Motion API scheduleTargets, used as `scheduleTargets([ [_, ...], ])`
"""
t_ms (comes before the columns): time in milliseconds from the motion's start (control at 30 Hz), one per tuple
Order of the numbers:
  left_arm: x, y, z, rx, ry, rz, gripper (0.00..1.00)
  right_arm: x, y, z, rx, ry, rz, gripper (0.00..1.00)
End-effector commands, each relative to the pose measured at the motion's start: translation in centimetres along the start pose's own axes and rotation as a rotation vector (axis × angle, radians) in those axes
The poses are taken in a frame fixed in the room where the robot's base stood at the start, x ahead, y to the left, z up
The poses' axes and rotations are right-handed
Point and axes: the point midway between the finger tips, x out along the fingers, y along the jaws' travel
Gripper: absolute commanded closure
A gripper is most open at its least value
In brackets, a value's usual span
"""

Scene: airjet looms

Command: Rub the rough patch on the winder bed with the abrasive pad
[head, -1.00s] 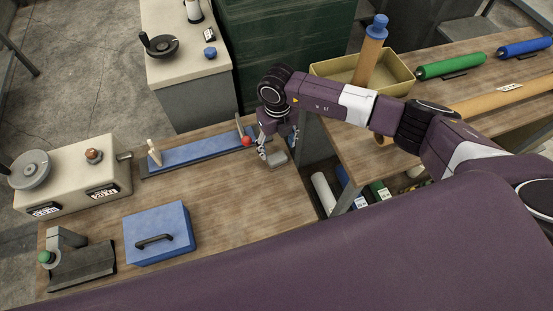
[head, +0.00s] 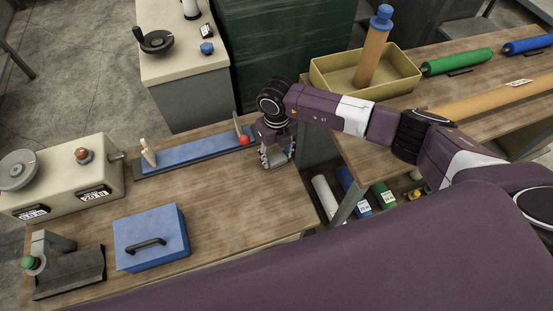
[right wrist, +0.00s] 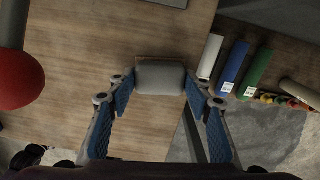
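A small grey block, which looks like the abrasive pad (right wrist: 160,77), lies on the wooden bench top near its right edge. My right gripper (head: 274,160) points down over it and mostly hides it in the head view. In the right wrist view my right gripper (right wrist: 159,88) is open, with its blue-padded fingers spread either side of the pad's near part; no contact shows. The blue winder bed (head: 190,151) is a long strip on the bench, left of the gripper. I cannot make out a rough patch on it. My left gripper is not in view.
A red ball knob (head: 244,140) stands at the bed's right end, close to my right gripper; it also shows in the right wrist view (right wrist: 18,78). A blue lidded box (head: 150,237) sits at the bench front. Coloured rolls (head: 355,188) lie below the right bench.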

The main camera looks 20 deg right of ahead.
Motion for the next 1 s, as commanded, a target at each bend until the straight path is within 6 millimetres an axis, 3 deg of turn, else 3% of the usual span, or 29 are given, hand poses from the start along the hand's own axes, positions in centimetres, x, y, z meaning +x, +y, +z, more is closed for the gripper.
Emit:
scheduleTargets([
  [100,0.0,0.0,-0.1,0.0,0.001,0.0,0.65,0.0,0.0,0.0,0.0,0.0,0.0,0.78],
  [433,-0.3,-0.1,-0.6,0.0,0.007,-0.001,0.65,-0.4,0.0,0.0,0.0,-0.001,0.0,0.78],
  [1000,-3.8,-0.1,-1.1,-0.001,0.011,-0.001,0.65,-5.0,0.0,0.0,-0.001,0.0,0.0,0.78],
])
